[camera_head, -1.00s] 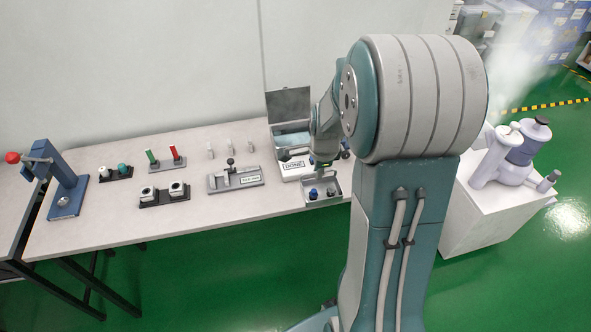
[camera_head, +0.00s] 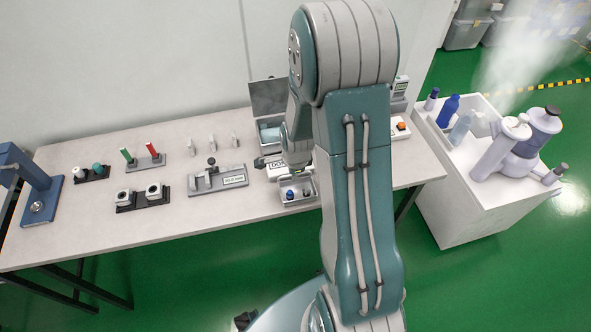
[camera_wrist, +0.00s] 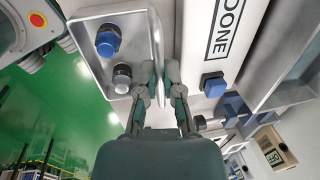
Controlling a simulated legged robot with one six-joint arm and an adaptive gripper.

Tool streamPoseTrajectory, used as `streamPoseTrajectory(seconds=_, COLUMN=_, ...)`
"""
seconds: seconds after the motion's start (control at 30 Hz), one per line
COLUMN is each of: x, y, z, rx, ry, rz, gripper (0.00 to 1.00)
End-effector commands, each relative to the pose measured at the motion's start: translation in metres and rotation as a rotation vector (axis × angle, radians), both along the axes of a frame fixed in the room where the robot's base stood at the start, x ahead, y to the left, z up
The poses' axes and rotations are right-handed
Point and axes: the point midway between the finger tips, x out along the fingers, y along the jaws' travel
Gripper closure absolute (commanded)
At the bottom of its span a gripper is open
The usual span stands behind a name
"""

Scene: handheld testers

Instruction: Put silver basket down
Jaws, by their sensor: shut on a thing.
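The silver basket (camera_head: 299,199) is a small open metal tray at the front edge of the table, in front of the white DONE box (camera_head: 276,170). It holds a blue-capped piece (camera_head: 289,194) and a dark-capped piece (camera_head: 306,192). In the wrist view the basket (camera_wrist: 84,68) fills the upper left, with the blue cap (camera_wrist: 108,41) and the dark-capped piece (camera_wrist: 122,78) inside. My gripper (camera_wrist: 159,82) is shut on the basket's side wall. Its fingers are mostly hidden in the head view. I cannot tell whether the basket's bottom touches the table.
A grey fixture (camera_head: 218,178) and black holders (camera_head: 142,201) stand left on the table (camera_head: 90,232). An open-lidded case (camera_head: 268,100) is behind the DONE box. A white cart (camera_head: 470,200) with bottles and a steaming device (camera_head: 520,145) stands right. Bare tabletop shows around the fixture.

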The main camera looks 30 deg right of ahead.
Motion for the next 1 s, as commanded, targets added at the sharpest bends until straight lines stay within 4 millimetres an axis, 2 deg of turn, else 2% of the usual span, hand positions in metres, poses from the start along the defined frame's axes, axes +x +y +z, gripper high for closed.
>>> streamPoseTrajectory(seconds=0.23, x=0.0, y=0.001, z=-0.001, rx=-0.001, ry=0.0, rz=0.001, gripper=1.0)
streamPoseTrajectory(seconds=0.27, x=0.0, y=0.001, z=-0.001, rx=-0.001, ry=0.0, rz=0.001, gripper=0.78)
streamPoseTrajectory(seconds=0.3, x=0.0, y=0.001, z=0.0, rx=-0.001, ry=0.0, rz=0.001, gripper=0.6)
streamPoseTrajectory(seconds=0.33, x=0.0, y=0.0, z=0.0, rx=0.0, ry=0.0, rz=0.001, gripper=0.57)
streamPoseTrajectory(seconds=0.77, x=0.0, y=0.0, z=0.004, rx=0.0, ry=-0.001, rz=0.0, gripper=0.57)
streamPoseTrajectory(seconds=1.0, x=-0.005, y=0.001, z=0.04, rx=-0.001, ry=-0.005, rz=0.0, gripper=0.57)
